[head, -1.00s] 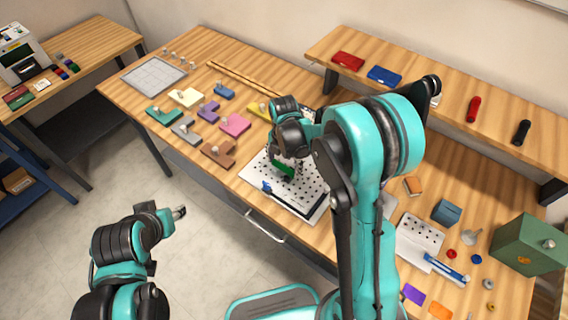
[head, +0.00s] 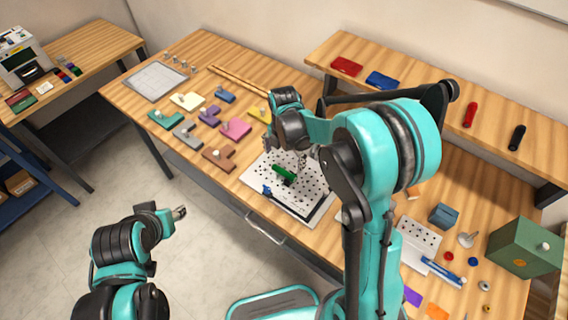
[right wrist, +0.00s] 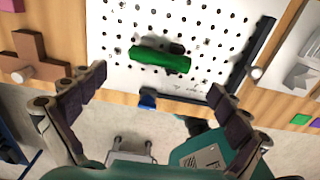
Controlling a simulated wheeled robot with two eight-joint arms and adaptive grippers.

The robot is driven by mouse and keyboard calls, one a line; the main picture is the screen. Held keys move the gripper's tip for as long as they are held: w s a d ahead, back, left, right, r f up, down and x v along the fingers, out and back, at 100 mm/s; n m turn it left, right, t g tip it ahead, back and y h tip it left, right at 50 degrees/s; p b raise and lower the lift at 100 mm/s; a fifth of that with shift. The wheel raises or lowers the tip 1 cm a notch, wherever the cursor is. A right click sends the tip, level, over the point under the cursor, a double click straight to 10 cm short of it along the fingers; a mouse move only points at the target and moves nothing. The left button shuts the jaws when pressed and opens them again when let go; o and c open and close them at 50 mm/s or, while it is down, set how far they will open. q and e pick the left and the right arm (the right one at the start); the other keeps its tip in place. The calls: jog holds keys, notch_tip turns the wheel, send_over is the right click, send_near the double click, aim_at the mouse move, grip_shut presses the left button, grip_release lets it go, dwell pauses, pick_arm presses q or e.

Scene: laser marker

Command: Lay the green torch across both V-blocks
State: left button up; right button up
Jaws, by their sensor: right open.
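The green torch (head: 284,174) lies on the white perforated plate (head: 310,190). It also shows in the right wrist view (right wrist: 160,60), lying roughly crosswise there. Dark patches show beside its body, but I cannot make out the V-blocks or tell what bears the torch. My right gripper (right wrist: 158,83) is open and empty, its fingers spread wide and apart from the torch. In the head view my right gripper (head: 285,153) is close to the torch and partly hidden by its own wrist. My left gripper (head: 181,212) is over the floor, away from the table; its jaws are too small to read.
A blue piece (right wrist: 147,99) sits at the plate's edge, near a dark bar (right wrist: 250,60). Coloured blocks with knobs, such as a brown one (head: 219,158), stand left of the plate. A green box (head: 524,246) stands at the right. A raised shelf (head: 440,100) runs along the back.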

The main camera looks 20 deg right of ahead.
aim_at(284, 171)
jog(key=s+d+r+m+t+p, duration=0.1)
jog(key=s+r+m, duration=0.35)
jog(key=r, duration=0.25)
jog(key=s+d+r+m+t, duration=0.1)
jog(key=s+r+m+t, duration=0.15)
jog(key=r+m, duration=0.4)
jog(key=s+r+m+t, duration=0.1)
jog(key=s+m+t, duration=0.2)
jog(key=s+m, duration=0.7)
jog(key=m, duration=0.4)
jog(key=shift+d+m+t, duration=0.3)
jog(key=shift+d+t, duration=0.05)
jog(key=shift+d, duration=0.05)
notch_tip(284, 171, down, 9)
jog(key=b, duration=0.9)
jog(key=shift+f, duration=0.15)
